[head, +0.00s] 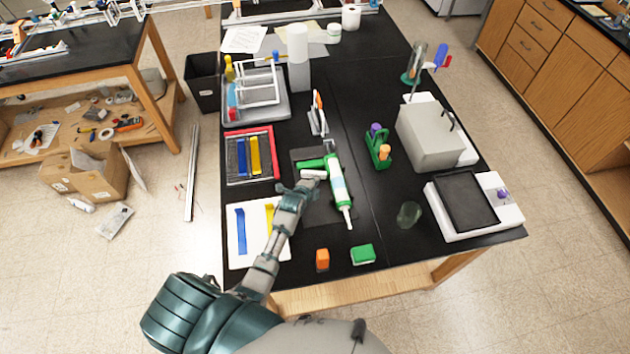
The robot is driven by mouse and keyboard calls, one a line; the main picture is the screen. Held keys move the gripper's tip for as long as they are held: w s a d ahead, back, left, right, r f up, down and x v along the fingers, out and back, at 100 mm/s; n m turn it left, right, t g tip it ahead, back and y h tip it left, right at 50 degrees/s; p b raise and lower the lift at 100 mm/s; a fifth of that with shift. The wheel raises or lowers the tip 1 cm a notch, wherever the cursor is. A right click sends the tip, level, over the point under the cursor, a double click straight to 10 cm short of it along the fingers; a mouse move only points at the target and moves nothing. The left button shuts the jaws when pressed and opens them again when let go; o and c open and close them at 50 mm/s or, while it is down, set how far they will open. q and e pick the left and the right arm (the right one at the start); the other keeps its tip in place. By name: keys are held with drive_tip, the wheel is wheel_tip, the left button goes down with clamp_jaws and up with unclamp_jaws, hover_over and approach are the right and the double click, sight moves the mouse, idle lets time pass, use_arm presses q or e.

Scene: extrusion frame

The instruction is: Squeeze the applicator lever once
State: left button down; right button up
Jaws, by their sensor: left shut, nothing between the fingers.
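The applicator (338,183), a green and white tube with a pale nozzle pointing toward the near edge, lies on a dark mat (313,211) on the black table. Its green handle (312,162) sticks out to the left, with a white lever-like part (312,174) just below it. My left gripper (305,184) is at the near side of that white part, left of the tube. Its fingers look shut and empty. They are small here, and I cannot tell if they touch the lever. My right gripper is not in view.
An orange block (322,259) and a green block (363,254) lie near the front edge. A red tray (270,131) and a white board (236,248) are at left. A green holder (377,152), a grey box (430,135) and a dark round item (409,214) stand at right.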

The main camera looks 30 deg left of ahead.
use_arm(q)
drive_tip(key=shift+r, duration=0.1)
idle(0.4)
drive_tip(key=shift+s+d+p, duration=0.3)
drive_tip(key=shift+s+p, duration=0.25)
drive_tip(key=shift+s, duration=0.05)
drive_tip(key=shift+s+d+f, duration=0.2)
drive_tip(key=shift+s+d, duration=0.2)
drive_tip(key=shift+s, duration=0.3)
drive_tip(key=shift+s+d, duration=0.8)
drive_tip(key=shift+s, duration=0.2)
drive_tip(key=shift+s+d, duration=0.8)
drive_tip(key=shift+s, duration=0.2)
